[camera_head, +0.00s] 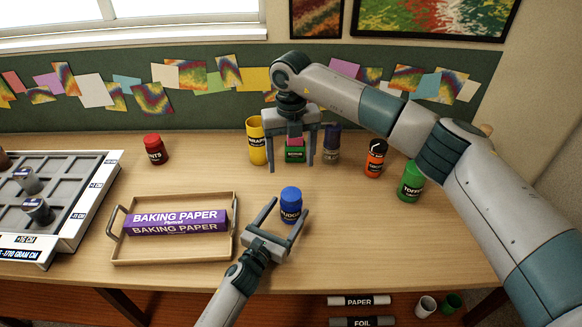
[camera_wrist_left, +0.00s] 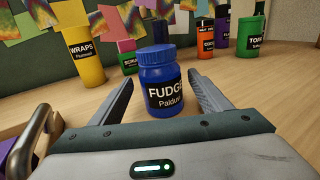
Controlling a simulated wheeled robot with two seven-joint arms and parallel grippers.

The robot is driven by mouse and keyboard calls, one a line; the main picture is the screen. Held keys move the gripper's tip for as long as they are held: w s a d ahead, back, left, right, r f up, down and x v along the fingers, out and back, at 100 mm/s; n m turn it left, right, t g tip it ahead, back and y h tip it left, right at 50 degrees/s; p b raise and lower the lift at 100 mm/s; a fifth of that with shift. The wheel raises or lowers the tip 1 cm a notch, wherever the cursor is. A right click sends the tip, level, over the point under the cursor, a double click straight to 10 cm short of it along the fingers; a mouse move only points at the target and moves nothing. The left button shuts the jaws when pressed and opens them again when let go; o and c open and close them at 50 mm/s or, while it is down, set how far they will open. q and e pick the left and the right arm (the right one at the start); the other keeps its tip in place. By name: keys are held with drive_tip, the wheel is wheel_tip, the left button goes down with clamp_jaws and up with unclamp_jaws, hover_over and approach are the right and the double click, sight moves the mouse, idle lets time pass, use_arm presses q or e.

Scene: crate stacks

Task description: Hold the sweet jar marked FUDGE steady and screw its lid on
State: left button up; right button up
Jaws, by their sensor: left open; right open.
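The blue sweet jar marked FUDGE (camera_head: 290,212) stands upright on the table in front of my left gripper (camera_head: 288,210). In the left wrist view the jar (camera_wrist_left: 160,92) shows a ridged blue lid (camera_wrist_left: 157,54) on top; I cannot tell how tight it is. My left gripper is open, its fingers pointing at the jar from the near side, one to each side, with visible gaps. My right gripper (camera_head: 290,166) is open, pointing down farther back; in the head view its fingers frame a green jar with a pink top (camera_head: 295,154). I see nothing held in it.
Behind stand a yellow WRAPS container (camera_head: 257,143), a dark purple jar (camera_head: 332,146), an orange jar (camera_head: 375,160) and a green jar (camera_head: 411,183). A wooden tray (camera_head: 172,255) with a baking paper box lies left. A red jar (camera_head: 154,150) stands at back left.

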use_arm(q)
drive_tip(key=b+v, duration=0.3)
drive_tip(key=v, duration=1.1)
drive_tip(key=shift+f, duration=0.1)
drive_tip(key=shift+s+a, duration=0.2)
drive_tip(key=shift+s, duration=0.25)
